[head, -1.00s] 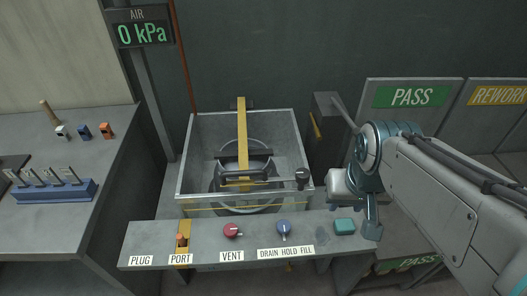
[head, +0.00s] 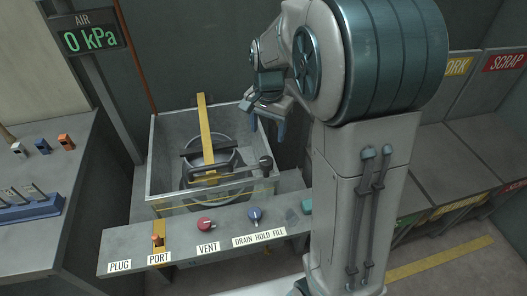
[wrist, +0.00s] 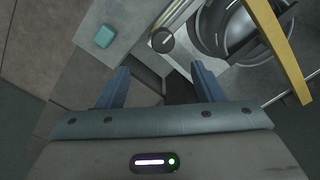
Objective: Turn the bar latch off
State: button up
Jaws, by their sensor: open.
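A dark round knob with a pale line (head: 265,163), which looks like the bar latch, sits at the front right corner of the clear-walled tank (head: 163,172). It also shows in the wrist view (wrist: 162,40), just beyond and between my fingertips. A yellow bar (head: 206,130) crosses the tank over a round metal vessel (head: 222,160); the bar shows at the upper right in the wrist view (wrist: 280,45). My gripper (head: 265,114) is open and empty above the tank's right side, apart from the knob. Its fingers (wrist: 160,70) point toward the tank corner.
The front panel carries a red vent knob (head: 206,224), a blue drain-hold-fill knob (head: 254,215), an orange plug in the port (head: 158,240) and a green button (wrist: 105,36). The air display (head: 90,39) reads 0 kPa. A left bench (head: 40,240) holds small fittings.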

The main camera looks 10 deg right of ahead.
aim_at(266, 160)
jog(key=shift+m, duration=0.3)
jog(key=f, duration=0.9)
jog(key=w+f, duration=0.1)
jog(key=f, duration=0.4)
jog(key=shift+f, duration=0.2)
jog(key=c, duration=1)
